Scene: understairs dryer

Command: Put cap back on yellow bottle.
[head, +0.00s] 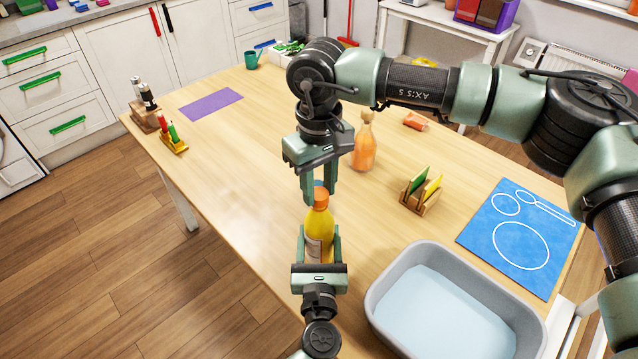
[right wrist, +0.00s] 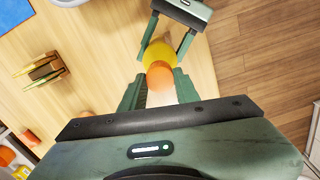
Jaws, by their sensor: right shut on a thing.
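The yellow bottle (head: 319,222) stands upright near the table's front edge, with a pale label on its lower body. My left gripper (head: 320,240) has its fingers on both sides of the bottle's body and holds it. The orange cap (head: 320,199) is at the top of the bottle's neck; it also shows in the right wrist view (right wrist: 160,76). My right gripper (head: 319,190) points down from above and is shut on the cap. I cannot tell whether the cap is fully seated on the neck.
A grey tub (head: 378,318) of pale water is at the front right. The table's left part is mostly clear.

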